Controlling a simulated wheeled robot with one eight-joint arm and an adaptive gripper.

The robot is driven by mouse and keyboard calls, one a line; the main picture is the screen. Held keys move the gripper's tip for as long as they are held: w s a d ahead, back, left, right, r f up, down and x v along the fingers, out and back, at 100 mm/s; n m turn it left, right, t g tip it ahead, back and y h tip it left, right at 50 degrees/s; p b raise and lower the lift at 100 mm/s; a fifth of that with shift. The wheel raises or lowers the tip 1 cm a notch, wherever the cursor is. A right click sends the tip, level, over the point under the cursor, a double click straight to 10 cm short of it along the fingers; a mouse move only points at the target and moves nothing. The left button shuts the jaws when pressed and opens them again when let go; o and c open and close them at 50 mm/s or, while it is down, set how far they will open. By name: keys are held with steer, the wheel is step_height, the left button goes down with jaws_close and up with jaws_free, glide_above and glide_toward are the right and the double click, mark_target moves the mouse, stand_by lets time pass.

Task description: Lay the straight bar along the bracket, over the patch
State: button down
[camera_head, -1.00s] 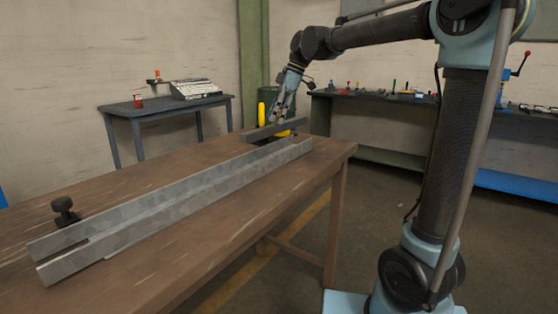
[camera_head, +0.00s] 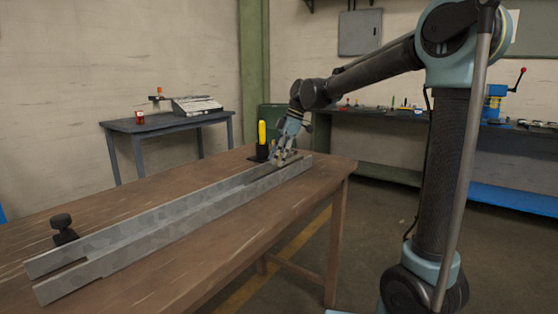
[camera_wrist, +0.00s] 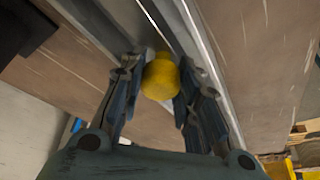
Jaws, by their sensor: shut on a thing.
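The bracket (camera_head: 150,222) is a long grey metal channel lying lengthwise on the wooden table. My gripper (camera_head: 282,158) is low over its far end. In the wrist view, my gripper's fingers (camera_wrist: 158,90) are shut around a round yellow knob (camera_wrist: 161,77). The knob appears to belong to the straight bar (camera_wrist: 125,18), a grey strip beneath it that lies in line with the bracket. The fingers hide part of the bar, and I cannot tell whether it rests fully on the bracket. The patch cannot be made out.
A clamp with an upright yellow handle (camera_head: 262,133) and dark base stands beside the bracket's far end, close to my gripper. The wooden table (camera_head: 215,248) is clear in front of the bracket.

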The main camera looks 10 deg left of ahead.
steer(key=shift+f, duration=0.25)
steer(key=shift+f, duration=0.1)
steer(key=c, duration=1.5)
jaws_free()
